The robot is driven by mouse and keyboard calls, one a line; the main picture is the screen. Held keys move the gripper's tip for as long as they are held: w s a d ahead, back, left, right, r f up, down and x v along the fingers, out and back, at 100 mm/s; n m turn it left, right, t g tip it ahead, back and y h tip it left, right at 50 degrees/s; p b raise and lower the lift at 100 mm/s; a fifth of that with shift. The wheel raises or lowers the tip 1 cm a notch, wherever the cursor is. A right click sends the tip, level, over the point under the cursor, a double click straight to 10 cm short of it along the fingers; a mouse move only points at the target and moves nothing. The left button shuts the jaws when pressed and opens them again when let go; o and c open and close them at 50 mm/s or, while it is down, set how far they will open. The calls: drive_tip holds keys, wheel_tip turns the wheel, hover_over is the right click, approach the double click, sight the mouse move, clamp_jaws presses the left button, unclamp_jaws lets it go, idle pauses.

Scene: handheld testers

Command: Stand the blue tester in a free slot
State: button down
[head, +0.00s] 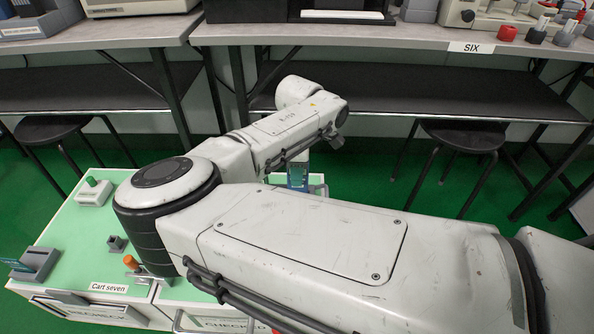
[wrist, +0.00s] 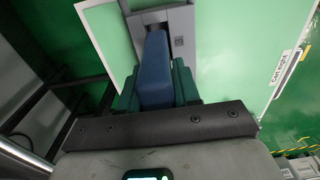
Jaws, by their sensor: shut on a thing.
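The blue tester (wrist: 156,68) is held between the green-padded fingers of my gripper (wrist: 155,86) in the wrist view. It points toward a grey holder (wrist: 181,28) on the light green cart top (wrist: 229,60). The tester's far end overlaps the holder in the picture; I cannot tell whether it is in a slot or above it. The holder's slots are mostly hidden behind the tester. In the head view my arm hides the holder, and only a small blue patch of the tester (head: 298,178) shows below my wrist.
The cart marked "Cart eight" has a pale raised edge (wrist: 92,4) near the holder. Cart seven (head: 70,225) carries a green-button box (head: 94,192), a grey holder with a teal device (head: 36,264) and small fittings. Workbenches and stools (head: 462,137) stand behind.

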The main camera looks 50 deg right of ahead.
drive_tip(key=shift+f+b, duration=1.35)
drive_tip(key=shift+f, duration=1.15)
idle(0.4)
drive_tip(key=c, duration=0.7)
unclamp_jaws()
wheel_tip(320, 180, up, 11)
drive_tip(key=p, duration=0.5)
drive_tip(key=shift+s+d+f, duration=0.1)
